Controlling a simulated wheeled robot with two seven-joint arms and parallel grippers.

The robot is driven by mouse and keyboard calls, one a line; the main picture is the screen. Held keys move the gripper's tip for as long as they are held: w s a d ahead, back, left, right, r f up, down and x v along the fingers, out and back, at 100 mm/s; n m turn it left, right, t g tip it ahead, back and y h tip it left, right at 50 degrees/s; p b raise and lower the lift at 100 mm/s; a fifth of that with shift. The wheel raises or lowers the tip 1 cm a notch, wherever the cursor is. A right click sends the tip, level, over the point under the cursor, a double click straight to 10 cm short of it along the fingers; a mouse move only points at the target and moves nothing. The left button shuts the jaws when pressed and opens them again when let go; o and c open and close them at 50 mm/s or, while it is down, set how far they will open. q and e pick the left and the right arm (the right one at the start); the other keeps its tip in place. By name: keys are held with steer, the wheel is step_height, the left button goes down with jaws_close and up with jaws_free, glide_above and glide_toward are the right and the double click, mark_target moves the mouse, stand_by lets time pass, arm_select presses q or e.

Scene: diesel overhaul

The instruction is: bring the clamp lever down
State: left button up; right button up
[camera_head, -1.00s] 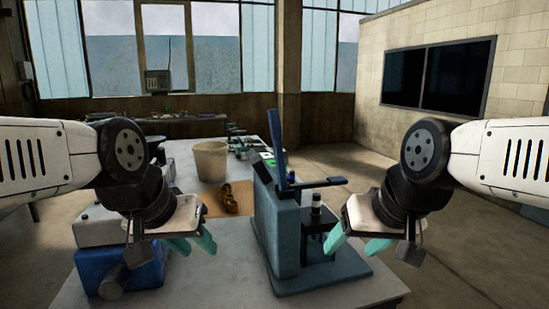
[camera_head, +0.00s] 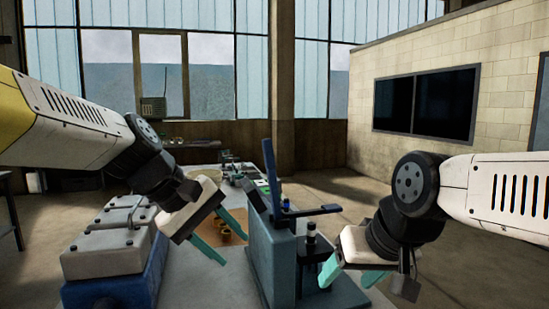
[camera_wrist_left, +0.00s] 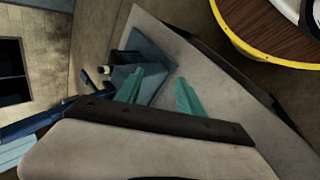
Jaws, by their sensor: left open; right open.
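The clamp lever (camera_head: 269,172) is a blue bar standing nearly upright on the blue-grey clamp fixture (camera_head: 268,258). A black horizontal arm (camera_head: 318,211) reaches right from its base, above a dark cylindrical part (camera_head: 311,232). In the left wrist view the lever (camera_wrist_left: 38,122) runs toward the left edge, partly hidden by my gripper body. My left gripper (camera_head: 235,250) is open and empty, left of the fixture and below the lever's top; its teal fingers also show in the left wrist view (camera_wrist_left: 155,92). My right gripper (camera_head: 345,283) is open and empty at the fixture's right front.
A blue box with grey lidded tops (camera_head: 115,250) stands at the left of the table. Yellow-brown parts (camera_head: 227,234) lie on an orange-brown mat behind my left gripper. Small items (camera_head: 232,170) lie at the table's far end. The space above the fixture is clear.

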mark_target(264, 151)
arm_select(q)
steer(key=w+d+r+n+h, duration=0.1)
steer(key=w+r+n+h, duration=0.2)
steer(key=w, duration=0.4)
steer(key=w+d+r+n+h, duration=0.1)
steer(key=w+r+n+h, duration=0.3)
steer(key=w+r+n, duration=0.1)
steer(key=w+r+n+h, duration=0.3)
steer(key=w+r+n, duration=0.2)
steer(key=w, duration=0.4)
steer(key=shift+w+d+n+t+h, duration=0.4)
steer(key=shift+n, duration=0.2)
steer(key=shift+w+r, duration=0.15)
steer(key=shift+w, duration=0.05)
steer(key=x, duration=0.8)
steer(key=shift+w+d+r, duration=0.1)
steer(key=shift+d, duration=0.15)
jaws_close()
